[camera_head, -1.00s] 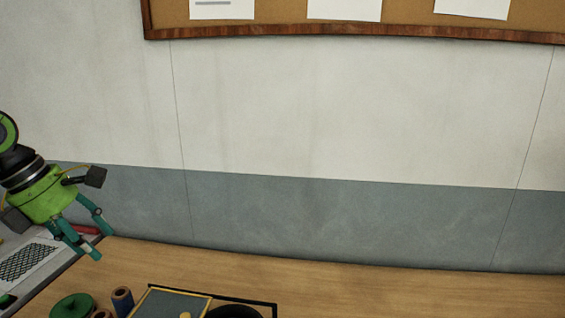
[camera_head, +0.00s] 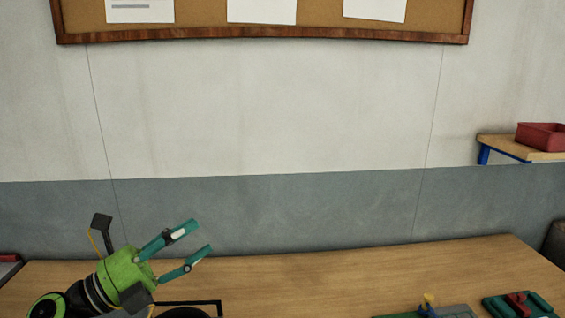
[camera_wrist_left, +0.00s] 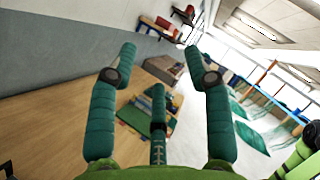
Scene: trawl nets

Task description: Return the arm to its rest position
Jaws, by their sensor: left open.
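My left gripper (camera_head: 200,237) is at the lower left of the head view, above the wooden table (camera_head: 330,270). Its teal fingers are spread apart and point up and to the right, with nothing between them. In the left wrist view the gripper (camera_wrist_left: 165,60) also shows open and empty, with the table and the room beyond it. My right gripper is not seen in the head view.
At the table's right lie a grey-green board (camera_head: 445,311) and a teal item with red parts (camera_head: 517,304). A dark-framed item (camera_head: 190,304) is partly hidden beside my left gripper. A shelf (camera_head: 520,148) holds a red bin (camera_head: 543,136). The table's middle is clear.

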